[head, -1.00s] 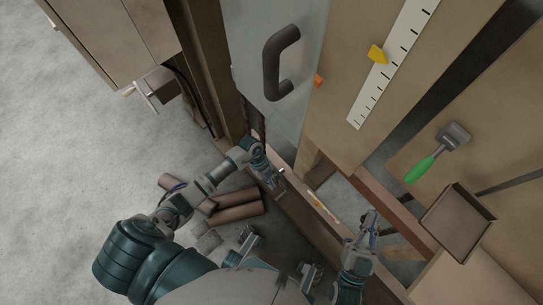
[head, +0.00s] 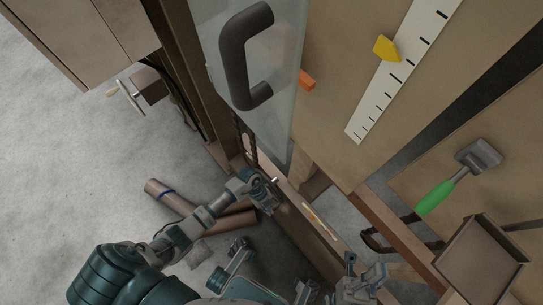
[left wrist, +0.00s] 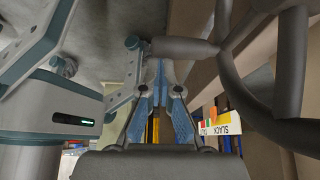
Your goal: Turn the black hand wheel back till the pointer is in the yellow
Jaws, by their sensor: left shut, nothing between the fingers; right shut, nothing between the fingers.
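In the left wrist view a dark grey wheel-like ring (left wrist: 300,75) with a bar and a stubby side grip fills the upper right, close by; I take it as the hand wheel. My left gripper (left wrist: 160,95) is shut and empty, left of the ring, below the side grip; I cannot tell whether it touches. A scale plate (left wrist: 225,122) with coloured patches and lettering lies at the right; its pointer cannot be made out. In the head view my left gripper (head: 270,197) is by the wooden beam, left of a small coloured strip (head: 318,219). My right gripper (head: 365,275) is shut, lower right.
A glass panel with a dark handle (head: 235,60) stands at the top. A ruler (head: 405,70) with a yellow marker is on the board. A green-handled tool (head: 435,197) and a brown tray (head: 482,255) are at the right. Brown rolls (head: 175,200) lie on the floor.

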